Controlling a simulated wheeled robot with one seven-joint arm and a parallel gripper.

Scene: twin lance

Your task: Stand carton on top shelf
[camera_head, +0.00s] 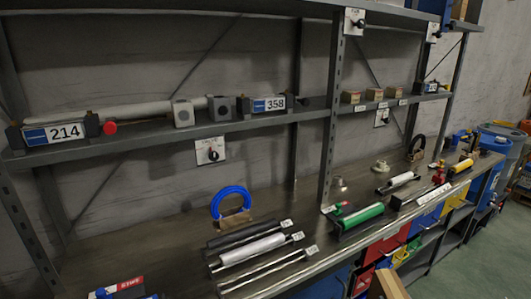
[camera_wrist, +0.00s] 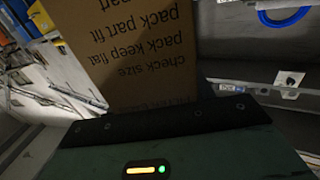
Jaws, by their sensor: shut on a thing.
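A brown carton (camera_wrist: 135,50) fills the upper middle of the wrist view, with printed lines such as "check size" and "pack keep flat" showing upside down. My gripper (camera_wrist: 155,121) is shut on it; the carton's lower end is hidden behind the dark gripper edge. In the head view the top shelf (camera_head: 240,7) runs along the upper edge, and its upper surface is mostly out of sight. A brown cardboard piece (camera_head: 391,285) shows at the bottom edge of the head view; I cannot tell whether it is the held carton.
The middle shelf (camera_head: 225,128) holds a long grey bar, labelled blocks and small boxes. The workbench (camera_head: 160,235) below carries a blue ring (camera_head: 231,191), rollers and a green cylinder (camera_head: 362,216). An upright post (camera_head: 332,110) divides the rack. Green floor is clear at lower right.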

